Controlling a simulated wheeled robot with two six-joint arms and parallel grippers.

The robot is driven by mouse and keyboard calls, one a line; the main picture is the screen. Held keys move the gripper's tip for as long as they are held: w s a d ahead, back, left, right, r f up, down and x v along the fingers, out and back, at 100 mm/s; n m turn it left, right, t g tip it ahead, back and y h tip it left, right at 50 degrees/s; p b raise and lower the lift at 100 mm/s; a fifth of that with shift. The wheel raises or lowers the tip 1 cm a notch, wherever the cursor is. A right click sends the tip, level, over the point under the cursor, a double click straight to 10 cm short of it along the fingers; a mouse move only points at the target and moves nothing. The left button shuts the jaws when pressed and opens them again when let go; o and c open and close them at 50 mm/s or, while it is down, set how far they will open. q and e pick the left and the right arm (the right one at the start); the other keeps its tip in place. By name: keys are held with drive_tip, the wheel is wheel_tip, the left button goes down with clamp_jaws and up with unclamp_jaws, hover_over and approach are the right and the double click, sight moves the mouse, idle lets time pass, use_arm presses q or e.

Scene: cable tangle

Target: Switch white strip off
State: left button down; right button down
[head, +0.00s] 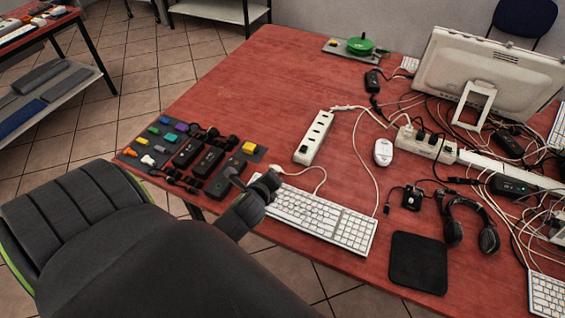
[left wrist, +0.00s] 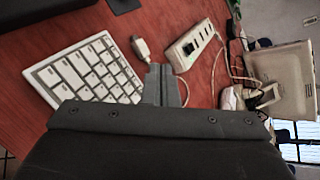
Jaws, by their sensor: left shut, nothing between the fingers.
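A white power strip (head: 314,138) with a row of dark sockets lies on the red table, left of the middle. A dark square, perhaps its switch, shows at its near end. It also shows in the left wrist view (left wrist: 192,45), beyond my fingertips. A second white strip (head: 425,144), with black plugs in it, lies farther right. My left gripper (head: 272,180) is shut and empty, above the table by the keyboard's left end, nearer than the first strip and apart from it. Its closed fingers show in the left wrist view (left wrist: 162,84). My right gripper is not in view.
A white keyboard (head: 318,216) lies just right of my left gripper. A dark mat (head: 130,153) with small coloured parts and black adapters is to the left. A white mouse (head: 383,152), headphones (head: 466,222), a monitor (head: 487,75) and tangled cables fill the right. The back-left tabletop is clear.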

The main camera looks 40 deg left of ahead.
use_arm(q)
drive_tip(key=s+d+f+n+g+h, duration=0.1)
drive_tip(key=s+d+n+g+h, duration=0.15)
drive_tip(key=s+n, duration=0.7)
drive_tip(key=s+d+f+n+g+h, duration=0.1)
drive_tip(key=s+d+n+g, duration=0.3)
drive_tip(key=s+n, duration=0.5)
drive_tip(key=s+f+n+g, duration=0.1)
drive_tip(key=s+f+n, duration=0.1)
drive_tip(key=f, duration=0.8)
drive_tip(key=s+f+n+g, duration=0.1)
drive_tip(key=s+f+g, duration=0.1)
drive_tip(key=f, duration=0.9)
drive_tip(key=s+d+f, duration=0.1)
drive_tip(key=s+f, duration=1.2)
drive_tip(key=s, duration=0.1)
drive_tip(key=shift+d+f+h, duration=0.2)
drive_tip(key=shift+f+h, duration=0.2)
drive_tip(key=shift+h, duration=0.05)
drive_tip(key=shift+s+g, duration=0.15)
drive_tip(key=shift+g, duration=0.1)
